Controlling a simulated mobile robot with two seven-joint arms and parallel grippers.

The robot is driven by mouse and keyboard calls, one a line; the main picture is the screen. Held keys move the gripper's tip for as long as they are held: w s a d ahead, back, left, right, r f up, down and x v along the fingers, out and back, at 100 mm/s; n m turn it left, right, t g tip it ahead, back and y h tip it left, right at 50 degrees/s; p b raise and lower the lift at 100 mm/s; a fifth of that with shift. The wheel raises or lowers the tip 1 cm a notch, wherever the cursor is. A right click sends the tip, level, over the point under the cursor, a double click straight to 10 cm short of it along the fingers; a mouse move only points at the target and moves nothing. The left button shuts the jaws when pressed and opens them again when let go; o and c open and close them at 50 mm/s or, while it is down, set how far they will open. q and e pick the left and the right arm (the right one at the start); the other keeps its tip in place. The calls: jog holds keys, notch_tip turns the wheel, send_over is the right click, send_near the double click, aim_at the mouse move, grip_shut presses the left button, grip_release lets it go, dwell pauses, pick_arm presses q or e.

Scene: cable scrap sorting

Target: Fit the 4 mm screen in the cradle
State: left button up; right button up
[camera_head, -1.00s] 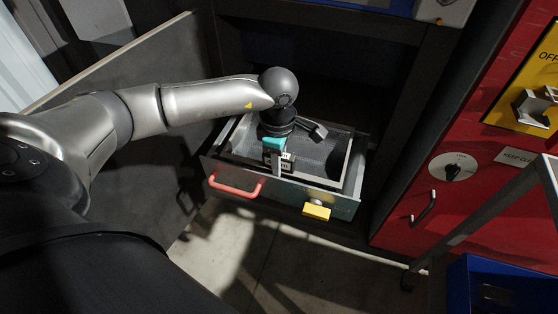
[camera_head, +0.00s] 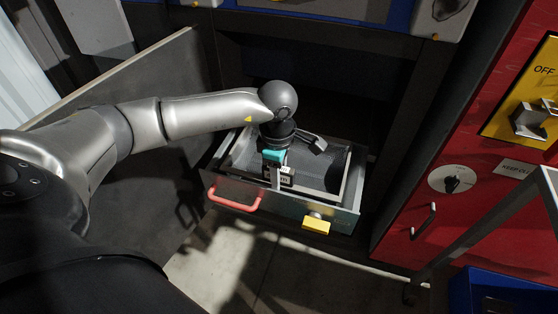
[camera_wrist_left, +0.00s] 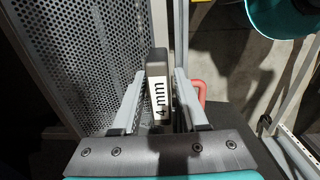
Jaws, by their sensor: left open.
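The 4 mm screen (camera_wrist_left: 75,60) is a grey perforated sheet in the left wrist view. A grey tab labelled "4 mm" (camera_wrist_left: 158,98) stands beside it, and the label also shows small in the head view (camera_head: 286,177). My left gripper (camera_wrist_left: 160,76) is open, with one finger on each side of the tab; I cannot tell whether they touch it. In the head view my left gripper (camera_head: 279,179) reaches down at the front of the open drawer-like cradle (camera_head: 285,204). The gripper and wrist hide part of its inside, so the screen's seating is unclear. My right gripper is not in view.
The drawer front has a red handle (camera_head: 235,197) and a yellow tag (camera_head: 316,226). A red cabinet (camera_head: 440,215) stands to the right, with a blue bin (camera_head: 470,290) low in front. A dark panel (camera_head: 150,85) stands left. Concrete floor shows below the drawer.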

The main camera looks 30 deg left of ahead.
pick_arm(q)
notch_tip(320, 180, up, 15)
jog(key=p, duration=0.5)
jog(key=shift+s, duration=0.25)
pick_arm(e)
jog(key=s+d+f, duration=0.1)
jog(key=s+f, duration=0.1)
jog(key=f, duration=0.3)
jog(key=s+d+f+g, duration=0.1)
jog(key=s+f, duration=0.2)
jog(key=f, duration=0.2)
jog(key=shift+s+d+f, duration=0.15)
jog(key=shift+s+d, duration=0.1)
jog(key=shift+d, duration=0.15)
pick_arm(q)
jog(key=shift+d+r, duration=0.1)
